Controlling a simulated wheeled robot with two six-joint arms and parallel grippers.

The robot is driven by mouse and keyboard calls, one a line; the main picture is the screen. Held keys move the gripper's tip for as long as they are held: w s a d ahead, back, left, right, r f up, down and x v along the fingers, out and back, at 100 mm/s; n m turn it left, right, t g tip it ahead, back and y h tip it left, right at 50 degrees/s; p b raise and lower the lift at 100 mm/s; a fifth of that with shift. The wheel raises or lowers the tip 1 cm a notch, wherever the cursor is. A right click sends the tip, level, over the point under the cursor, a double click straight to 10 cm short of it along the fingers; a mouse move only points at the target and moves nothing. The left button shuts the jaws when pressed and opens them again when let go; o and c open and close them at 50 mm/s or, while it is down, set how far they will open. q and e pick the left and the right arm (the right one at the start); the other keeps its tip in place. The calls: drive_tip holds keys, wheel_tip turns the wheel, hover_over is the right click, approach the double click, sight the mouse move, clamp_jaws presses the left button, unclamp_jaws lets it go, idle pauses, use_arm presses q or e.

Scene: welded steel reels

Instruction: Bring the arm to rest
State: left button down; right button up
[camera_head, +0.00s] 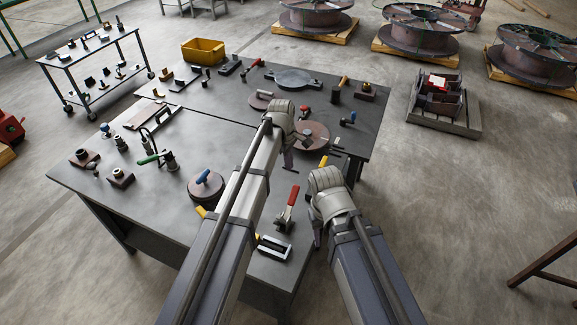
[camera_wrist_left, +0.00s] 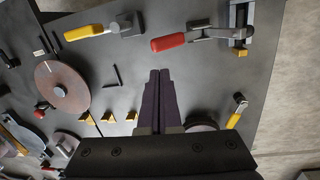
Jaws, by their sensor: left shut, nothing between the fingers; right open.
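My left arm reaches up over the steel workbench (camera_head: 150,215) in the head view. Its gripper (camera_head: 287,163) hangs above the bench's right part, beside a brown disc (camera_head: 313,135). In the left wrist view the two dark fingers of the left gripper (camera_wrist_left: 160,78) are together with nothing between them. They are seen against the bench top, below a red-handled clamp (camera_wrist_left: 195,38) in the picture. My right gripper (camera_head: 317,240) is beside the bench's right edge, over or near the floor side. It is open, and its fingers are small and partly hidden.
A small cart (camera_head: 95,60) stands at the left. Large reels (camera_head: 418,28) on pallets stand behind. Floor at right is largely clear.

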use_arm(q)
drive_tip(key=shift+w+r, duration=0.25)
drive_tip(key=shift+r, duration=0.3)
use_arm(e)
drive_tip(key=shift+r, duration=0.55)
use_arm(q)
drive_tip(key=s+f+m+b, duration=0.4)
drive_tip(key=s+m, duration=0.1)
drive_tip(key=s, duration=0.4)
drive_tip(key=s+f+m+y+b, duration=0.1)
drive_tip(key=s+f+m+b, duration=0.3)
drive_tip(key=s, duration=0.5)
drive_tip(key=s+f+m+g+y+b, duration=0.1)
drive_tip(key=s+f+m+b, duration=0.2)
drive_tip(key=s+m, duration=0.5)
drive_tip(key=shift+s+d+f+b, duration=0.15)
drive_tip(key=shift+s+f+b, duration=0.25)
drive_tip(key=shift+s+f, duration=0.2)
use_arm(e)
wheel_tip(320, 180, down, 12)
